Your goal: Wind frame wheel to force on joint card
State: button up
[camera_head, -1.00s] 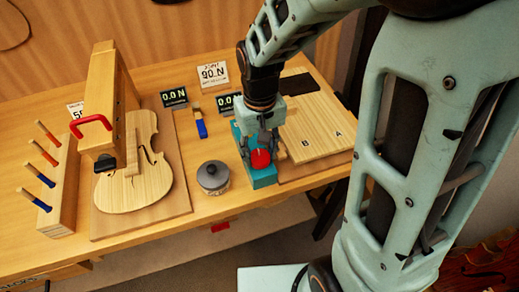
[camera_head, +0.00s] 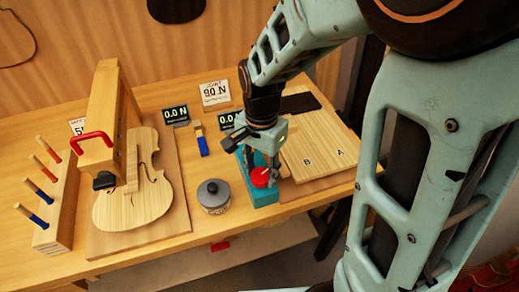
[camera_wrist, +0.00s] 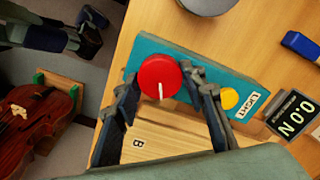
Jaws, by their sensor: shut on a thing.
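A red round wheel (camera_head: 261,177) with a white mark sits on the teal frame (camera_head: 262,194) at the bench's front. In the wrist view the wheel (camera_wrist: 160,77) lies between the fingertips of my gripper (camera_wrist: 163,80), shut on it from both sides. The frame also carries a yellow button (camera_wrist: 230,98) and a label reading "LIGHT". The joint card (camera_head: 214,92) stands at the back and reads 90 N. The display beside the frame (camera_head: 228,121) reads 0.0, partly hidden by my arm; it also shows in the wrist view (camera_wrist: 294,115).
Boards marked A and B (camera_head: 325,152) lie right of the frame. A lidded pot (camera_head: 213,196) stands to the left. Farther left are a violin body (camera_head: 150,200) under a wooden press (camera_head: 96,120), another 0.0 N display (camera_head: 176,115) and a tool rack (camera_head: 58,215).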

aim_at(261, 175)
jog(key=m, duration=0.3)
jog(key=shift+m, duration=0.5)
jog(key=o, duration=1.2)
jog(key=shift+c, duration=0.2)
notch_tip(261, 175, up, 12)
dwell(0.9)
